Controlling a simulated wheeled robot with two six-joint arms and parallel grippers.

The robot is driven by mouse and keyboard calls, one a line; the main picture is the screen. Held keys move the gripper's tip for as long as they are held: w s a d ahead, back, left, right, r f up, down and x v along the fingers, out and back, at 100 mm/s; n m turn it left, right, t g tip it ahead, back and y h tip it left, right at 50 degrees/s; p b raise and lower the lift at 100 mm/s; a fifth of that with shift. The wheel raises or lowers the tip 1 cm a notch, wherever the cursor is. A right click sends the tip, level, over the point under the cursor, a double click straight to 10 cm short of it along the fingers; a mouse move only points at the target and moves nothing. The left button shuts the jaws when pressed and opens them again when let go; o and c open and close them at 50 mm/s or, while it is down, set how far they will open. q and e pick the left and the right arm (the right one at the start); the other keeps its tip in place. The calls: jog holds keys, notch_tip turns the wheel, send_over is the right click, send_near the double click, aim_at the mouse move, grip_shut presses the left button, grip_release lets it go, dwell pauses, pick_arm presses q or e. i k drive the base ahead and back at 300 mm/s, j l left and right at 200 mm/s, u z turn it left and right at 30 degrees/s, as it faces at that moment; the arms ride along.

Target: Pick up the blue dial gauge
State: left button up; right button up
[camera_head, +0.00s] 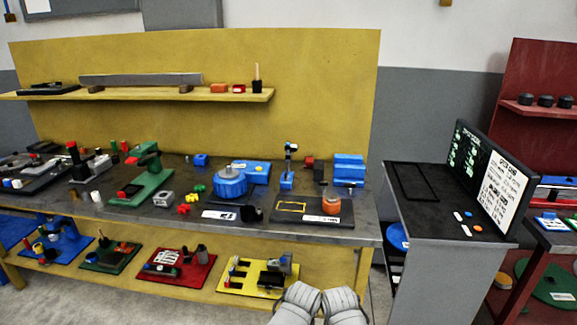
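A small blue upright device (287,168) stands on the dark workbench, right of centre. It has a blue base, a thin post and a blue and dark head, and it looks like the blue dial gauge, though its face is too small to read. Nothing is holding it.
A round blue positioner (230,187) stands left of the device, and a stepped blue block (349,169) to its right. A dark board (284,212) with an orange-topped part (331,203) lies in front. A grey cabinet (445,245) with a sign screen stands right of the bench.

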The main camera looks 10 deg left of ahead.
aim_at(284, 185)
jog(key=i+z, duration=0.3)
jog(key=i, duration=0.55)
